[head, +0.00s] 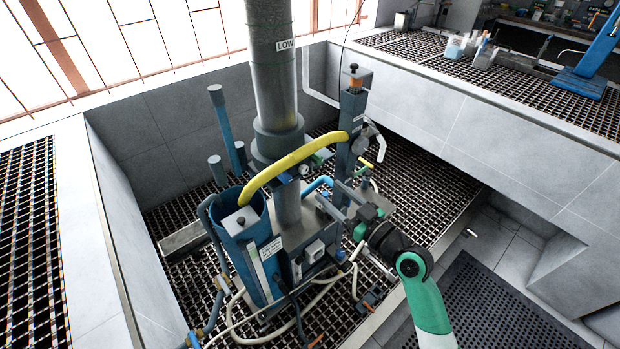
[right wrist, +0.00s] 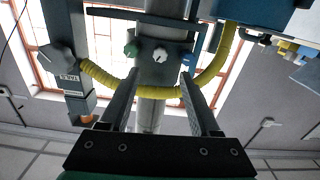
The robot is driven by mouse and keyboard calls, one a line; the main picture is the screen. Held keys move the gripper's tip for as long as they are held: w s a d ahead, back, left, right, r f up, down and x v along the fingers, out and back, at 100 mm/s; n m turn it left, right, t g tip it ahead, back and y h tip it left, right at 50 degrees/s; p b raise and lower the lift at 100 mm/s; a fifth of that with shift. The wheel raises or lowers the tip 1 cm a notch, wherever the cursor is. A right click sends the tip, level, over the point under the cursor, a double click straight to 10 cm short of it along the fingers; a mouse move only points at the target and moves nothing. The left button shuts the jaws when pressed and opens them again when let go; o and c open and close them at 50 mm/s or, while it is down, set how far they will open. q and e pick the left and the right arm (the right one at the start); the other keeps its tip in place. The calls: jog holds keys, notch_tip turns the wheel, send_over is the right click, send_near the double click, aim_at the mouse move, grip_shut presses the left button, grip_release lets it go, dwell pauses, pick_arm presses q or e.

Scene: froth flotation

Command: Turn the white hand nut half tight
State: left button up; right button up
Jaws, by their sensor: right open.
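The white hand nut (right wrist: 159,55) sits on a grey fitting of the column, between a green nut (right wrist: 131,50) and a blue nut (right wrist: 188,59) in the right wrist view. In the head view the white nut (head: 304,170) is small, under the yellow hose. My right gripper (head: 341,199) comes in from the lower right, in front of the column. In the right wrist view its two fingers (right wrist: 160,78) are apart and empty, with the white nut ahead between their tips. It looks clear of the nut. My left gripper is out of view.
A yellow hose (head: 290,160) arches from the blue tank (head: 243,222) to the upright post (head: 349,125), close around the nuts. Pale hoses lie on the grating below. Pit walls (head: 500,130) stand behind and at the right.

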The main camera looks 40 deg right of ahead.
aim_at(305, 171)
jog(key=w+b, duration=0.1)
jog(key=w, duration=0.3)
jog(key=w+b, duration=0.1)
jog(key=w, duration=0.3)
jog(key=shift+w+d, duration=0.2)
jog(key=shift+w, duration=0.15)
jog(key=shift+c, duration=0.3)
grip_shut()
